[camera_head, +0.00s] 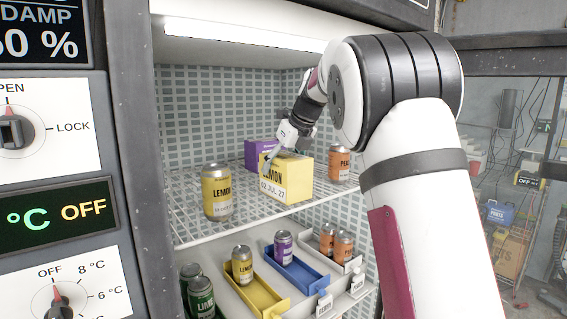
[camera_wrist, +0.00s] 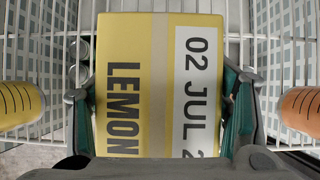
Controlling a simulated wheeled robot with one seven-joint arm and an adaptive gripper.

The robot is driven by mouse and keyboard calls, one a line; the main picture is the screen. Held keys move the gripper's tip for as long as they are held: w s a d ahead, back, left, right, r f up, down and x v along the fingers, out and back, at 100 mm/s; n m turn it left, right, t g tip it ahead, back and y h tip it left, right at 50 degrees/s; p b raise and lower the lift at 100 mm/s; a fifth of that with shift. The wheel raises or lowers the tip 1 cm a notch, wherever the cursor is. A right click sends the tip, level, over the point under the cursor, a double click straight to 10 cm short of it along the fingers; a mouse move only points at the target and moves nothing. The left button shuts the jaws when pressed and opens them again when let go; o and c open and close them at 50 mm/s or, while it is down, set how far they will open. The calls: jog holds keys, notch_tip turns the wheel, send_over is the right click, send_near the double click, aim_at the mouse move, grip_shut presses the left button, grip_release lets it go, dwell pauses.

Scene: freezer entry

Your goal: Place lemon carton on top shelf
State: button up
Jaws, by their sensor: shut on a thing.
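The yellow lemon carton (camera_head: 287,181) is at the top wire shelf (camera_head: 190,228) of the open freezer, between a lemon can and an orange can. Its label reads LEMON and 02 JUL 27. My gripper (camera_head: 290,150) reaches it from above and behind and is shut on it. In the wrist view the lemon carton (camera_wrist: 150,90) sits between both fingers, with the shelf wires beneath. I cannot tell whether its base touches the wires. The purple carton (camera_head: 259,150) stands just behind it, partly hidden.
A yellow lemon can (camera_head: 217,192) stands left of the carton and an orange can (camera_head: 340,165) stands right. The lower shelf has a yellow tray (camera_head: 262,297), a blue tray (camera_head: 300,275) and several cans. The freezer's left frame (camera_head: 140,150) and top light (camera_head: 245,33) bound the opening.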

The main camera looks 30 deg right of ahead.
aim_at(285, 155)
jog(key=shift+f, duration=0.1)
jog(key=o, duration=1.9)
jog(key=shift+f, duration=0.1)
jog(key=b+v, duration=0.1)
jog(key=v, duration=0.4)
jog(key=shift+w+b, duration=0.15)
jog(key=shift+b, duration=0.15)
jog(key=s+d+b, duration=0.2)
jog(key=s, duration=1)
jog(key=shift+d, duration=0.35)
